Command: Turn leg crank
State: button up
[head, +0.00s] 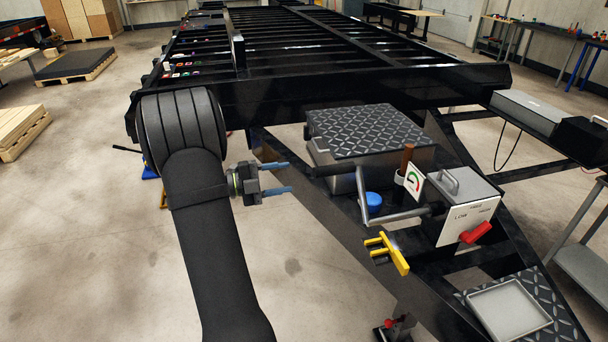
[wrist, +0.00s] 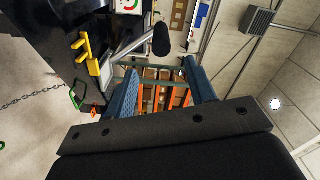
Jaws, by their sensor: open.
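The leg crank (head: 363,195) is a grey bent rod. It runs from a white-faced gearbox (head: 458,212) marked "LOW" and turns up to a black grip (head: 334,170) that points left. My gripper (head: 287,177) is open and empty, with blue fingers pointing right toward the grip. A gap remains between the fingertips and the grip. In the wrist view, the black grip (wrist: 160,40) shows beyond and above the open fingers (wrist: 160,70), with the grey crank rod (wrist: 128,48) to its left.
A yellow handle (head: 390,252) sits below the crank, and a red lever (head: 475,232) is on the gearbox face. A treadplate-topped box (head: 367,130) and blue cap (head: 373,202) stand close behind the crank. Open floor (head: 300,275) lies left of the black trailer frame (head: 330,222).

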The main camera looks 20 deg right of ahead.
aim_at(326, 171)
jog(key=a, duration=0.5)
jog(key=shift+d, duration=0.1)
dwell(0.7)
jog(key=d+n, duration=0.7)
jog(key=d, duration=0.1)
jog(key=d+n, duration=0.8)
jog(key=d, duration=0.1)
jog(key=shift+s+d, duration=0.15)
jog(key=shift+d, duration=0.15)
grip_shut()
dwell(0.4)
